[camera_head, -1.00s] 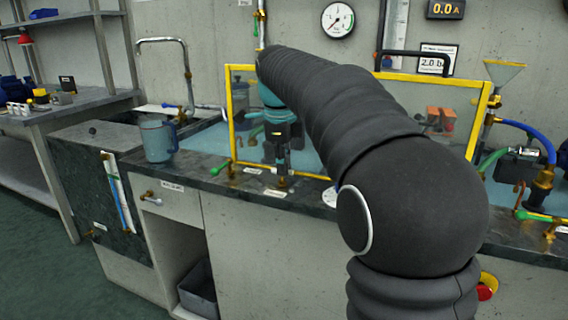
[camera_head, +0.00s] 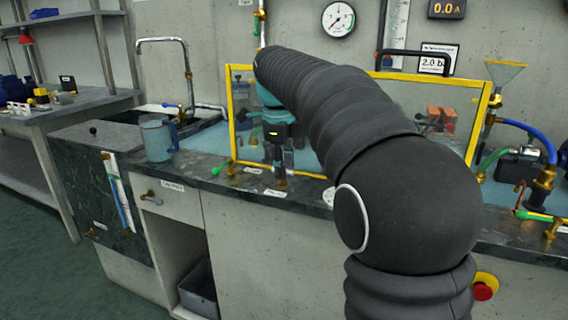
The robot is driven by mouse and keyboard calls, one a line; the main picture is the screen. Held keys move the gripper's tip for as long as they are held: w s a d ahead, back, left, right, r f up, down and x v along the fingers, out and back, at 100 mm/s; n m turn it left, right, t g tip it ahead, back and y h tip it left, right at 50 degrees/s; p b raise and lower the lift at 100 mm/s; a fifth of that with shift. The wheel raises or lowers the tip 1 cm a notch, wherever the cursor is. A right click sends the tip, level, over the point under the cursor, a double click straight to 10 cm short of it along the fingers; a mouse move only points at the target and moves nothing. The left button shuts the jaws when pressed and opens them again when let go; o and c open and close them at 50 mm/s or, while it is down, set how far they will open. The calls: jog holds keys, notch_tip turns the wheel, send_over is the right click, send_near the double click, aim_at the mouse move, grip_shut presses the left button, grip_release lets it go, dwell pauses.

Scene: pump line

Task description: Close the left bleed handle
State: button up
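A green lever handle (camera_head: 220,168) on a small brass valve (camera_head: 231,171) sits at the front edge of the bench, left of centre. It points to the left, and I take it as the left bleed handle. My gripper (camera_head: 279,168) hangs downward to the right of this handle, in front of the yellow-framed clear panel. It is apart from the green handle. Small brass fittings (camera_head: 282,183) show just below its fingers; whether it touches them I cannot tell. The fingers are small and dark, so their opening is unclear.
A yellow-framed clear panel (camera_head: 233,130) stands behind my gripper. A blue-grey jug (camera_head: 157,140) stands left of the handle. Another green handle (camera_head: 537,216) is at the far right, and a red stop button (camera_head: 483,291) is on the bench front. My arm hides the bench's middle right.

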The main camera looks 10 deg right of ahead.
jog(key=shift+r, duration=0.1)
notch_tip(320, 180, up, 12)
jog(key=s+a, duration=0.1)
jog(key=s, duration=0.1)
jog(key=shift+a+f, duration=0.2)
dwell(0.3)
jog(key=s+d+f+n+t+y, duration=0.1)
jog(key=s+f+n+t, duration=0.2)
jog(key=s+f+n, duration=2.2)
jog(key=s, duration=0.2)
jog(key=shift+s+d+f+t, duration=0.25)
jog(key=shift+s+t, duration=0.1)
jog(key=shift+t, duration=0.05)
